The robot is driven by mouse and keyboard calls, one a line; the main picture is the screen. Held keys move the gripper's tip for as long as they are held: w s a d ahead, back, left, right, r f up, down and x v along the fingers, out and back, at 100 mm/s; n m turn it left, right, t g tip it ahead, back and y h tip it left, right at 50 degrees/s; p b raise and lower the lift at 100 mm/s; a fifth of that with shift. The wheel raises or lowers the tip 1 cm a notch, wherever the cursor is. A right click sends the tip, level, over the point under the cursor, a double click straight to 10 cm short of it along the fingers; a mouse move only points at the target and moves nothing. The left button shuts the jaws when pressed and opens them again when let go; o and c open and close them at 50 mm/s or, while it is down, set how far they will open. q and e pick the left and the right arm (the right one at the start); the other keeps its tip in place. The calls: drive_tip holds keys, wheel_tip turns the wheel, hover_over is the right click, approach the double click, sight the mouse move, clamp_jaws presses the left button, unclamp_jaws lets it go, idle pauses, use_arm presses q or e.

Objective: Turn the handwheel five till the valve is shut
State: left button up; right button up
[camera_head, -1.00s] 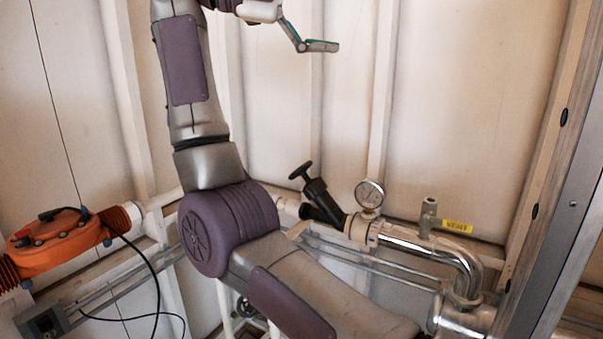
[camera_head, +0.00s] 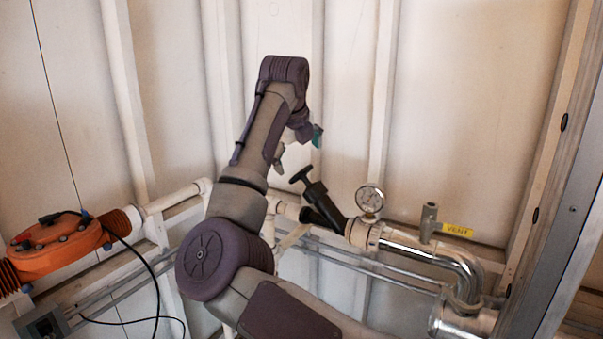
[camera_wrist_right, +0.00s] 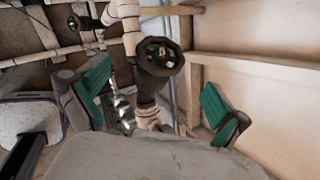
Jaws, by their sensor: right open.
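A black handwheel (camera_head: 301,174) sits on a slanted black valve body (camera_head: 322,203) on the pipe, seen nearly edge-on in the head view. In the right wrist view the wheel (camera_wrist_right: 160,57) shows face-on, round and dark, with a bright hub. No number is readable on it. My right gripper (camera_head: 298,147) is just above the wheel in the head view, partly hidden by my own arm. In the right wrist view its green-padded fingers (camera_wrist_right: 153,93) are wide apart, with the wheel between and beyond them. It holds nothing. My left gripper is not in view.
A pressure gauge (camera_head: 369,199) and a chrome pipe (camera_head: 425,249) are right of the valve, near a yellow VENT label (camera_head: 457,230). An orange unit (camera_head: 55,246) with cables is at left. A second handwheel (camera_wrist_right: 76,22) shows at upper left in the wrist view. The wall is close behind.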

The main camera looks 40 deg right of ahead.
sight(301, 177)
drive_tip(key=p+x, duration=0.1)
drive_tip(key=x, duration=0.6)
drive_tip(key=shift+d+f, duration=0.1)
drive_tip(key=shift+f, duration=0.05)
drive_tip(key=c, duration=1.1)
drive_tip(key=shift+w+f+m+h+b, duration=0.1)
drive_tip(key=shift+f+m+h+b, duration=0.15)
drive_tip(key=shift+m+h+b, duration=0.8)
drive_tip(key=shift+m+g+h+b, duration=0.35)
drive_tip(key=shift+g+h+b, duration=0.15)
drive_tip(key=shift+h+b, duration=0.45)
drive_tip(key=shift+r+m+g+h+b, duration=0.1)
drive_tip(key=shift+m+g+h+b, duration=0.35)
drive_tip(key=shift+m+h, duration=0.25)
drive_tip(key=shift+m+g+h, duration=0.75)
drive_tip(key=shift+m+h, duration=0.25)
drive_tip(key=shift+h, duration=0.1)
drive_tip(key=shift+r+m+g+h, duration=0.1)
drive_tip(key=shift+m+g+h, duration=0.85)
drive_tip(key=shift+m, duration=0.25)
drive_tip(key=m+g, duration=0.2)
drive_tip(key=m+g+h, duration=0.1)
drive_tip(key=m+g, duration=0.2)
drive_tip(key=shift+h, duration=0.25)
